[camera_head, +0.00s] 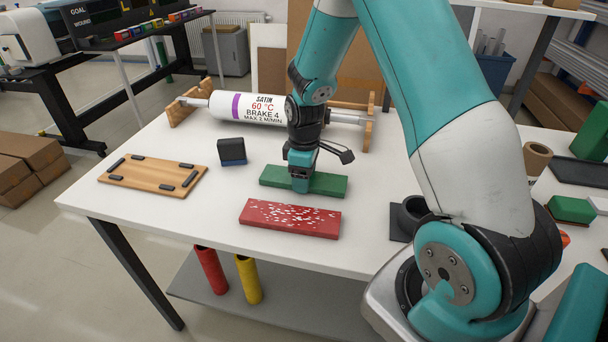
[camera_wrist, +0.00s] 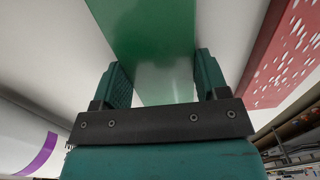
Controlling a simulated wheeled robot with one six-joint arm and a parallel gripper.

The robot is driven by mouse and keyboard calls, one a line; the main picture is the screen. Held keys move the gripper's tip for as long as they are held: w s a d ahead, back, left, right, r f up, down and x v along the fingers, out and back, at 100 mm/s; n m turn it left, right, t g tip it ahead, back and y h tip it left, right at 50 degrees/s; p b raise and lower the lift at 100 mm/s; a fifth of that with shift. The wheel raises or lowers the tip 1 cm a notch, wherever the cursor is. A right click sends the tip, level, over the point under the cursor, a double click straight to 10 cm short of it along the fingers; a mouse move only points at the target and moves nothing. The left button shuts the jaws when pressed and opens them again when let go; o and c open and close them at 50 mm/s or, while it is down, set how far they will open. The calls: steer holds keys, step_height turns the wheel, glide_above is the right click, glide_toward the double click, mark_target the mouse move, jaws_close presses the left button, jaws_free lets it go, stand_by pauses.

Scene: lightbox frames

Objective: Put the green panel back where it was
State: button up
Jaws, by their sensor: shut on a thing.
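The green panel (camera_head: 325,184) is a flat, plain oblong behind the red panel on the white table. My gripper (camera_head: 301,184) points down over it and is shut on its left half. In the wrist view the two fingers (camera_wrist: 158,85) sit on either side of the green panel (camera_wrist: 150,30). I cannot tell whether the panel rests on the tabletop or hangs just above it. A wooden board (camera_head: 150,176) with black corner strips lies empty at the table's left.
A red panel with white flecks (camera_head: 290,219) lies just in front of the green one; it also shows in the wrist view (camera_wrist: 285,55). A dark block (camera_head: 231,151) stands to the left. A white roller (camera_head: 245,107) on wooden stands is behind. A black holder (camera_head: 410,216) is at right.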

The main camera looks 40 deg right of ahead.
steer(key=shift+f, duration=0.15)
steer(key=o, duration=1)
step_height(320, 180, up, 11)
steer(key=s+a+r+y, duration=0.1)
steer(key=s+a+r, duration=0.35)
steer(key=a, duration=0.25)
steer(key=s+a+r+y, duration=0.1)
steer(key=s+a+r, duration=0.2)
steer(key=s+a, duration=0.3)
steer(key=s+a+r, duration=0.1)
steer(key=s+a, duration=0.2)
steer(key=s, duration=0.1)
steer(key=s+a+r+y, duration=0.1)
steer(key=s+a, duration=0.2)
steer(key=s, duration=0.1)
steer(key=s+a+r+y, duration=0.1)
steer(key=s+a, duration=0.2)
steer(key=shift+s+a+r+m, duration=0.3)
steer(key=shift+s+r, duration=0.1)
